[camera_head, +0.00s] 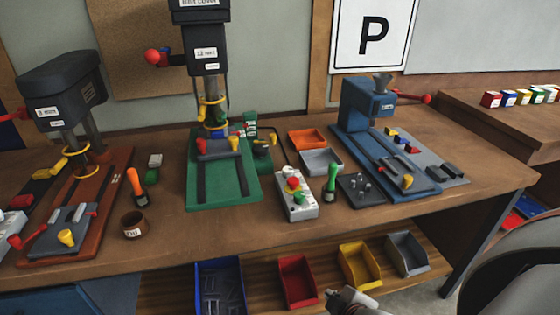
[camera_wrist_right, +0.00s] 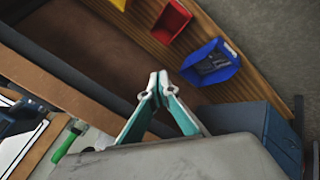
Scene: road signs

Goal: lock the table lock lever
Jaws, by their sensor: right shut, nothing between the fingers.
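My right gripper (camera_head: 352,300) is below the bench front, apart from every press. In the right wrist view its fingertips (camera_wrist_right: 157,82) are together and empty. My left gripper is not in view.
A grey control box (camera_head: 297,198) with red and green buttons stands near the bench front, beside a green-handled tool (camera_head: 331,178). Blue, red, yellow and grey bins sit on the shelf below. A grey rounded shape (camera_head: 515,275) fills the lower right.

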